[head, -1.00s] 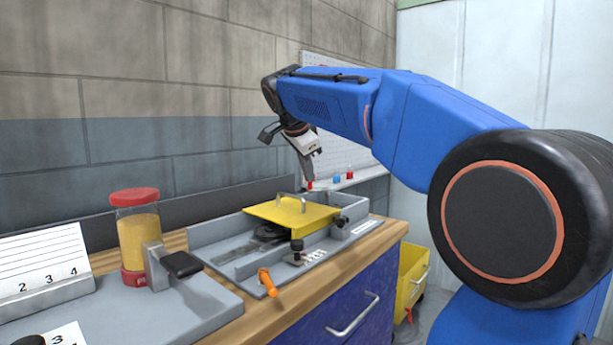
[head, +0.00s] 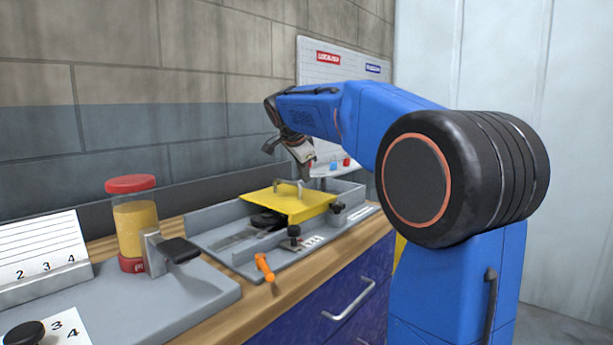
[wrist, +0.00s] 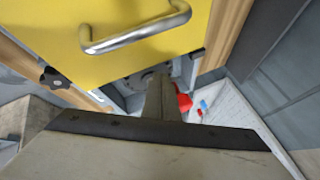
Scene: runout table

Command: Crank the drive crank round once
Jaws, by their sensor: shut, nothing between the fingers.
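The orange handle (head: 264,267), which looks like the drive crank, sticks out at the front edge of a grey tray-like machine (head: 222,248) on the bench. It slants down towards the front right, and nothing touches it. A yellow cover (head: 312,208) with a metal bar handle (head: 288,186) lies over the machine. My gripper (head: 308,177) is shut and empty, pointing down above the rear right of the cover. In the wrist view the closed fingers (wrist: 162,85) show beyond the cover's edge, well apart from the orange handle, which is out of that view.
Black knobs (head: 294,232) stand on the machine near the orange handle. A jar with a red lid (head: 135,222) and a black paddle (head: 180,250) stand to the left. The wall and a whiteboard (head: 345,75) close off the back. Space in front of the bench is partly clear.

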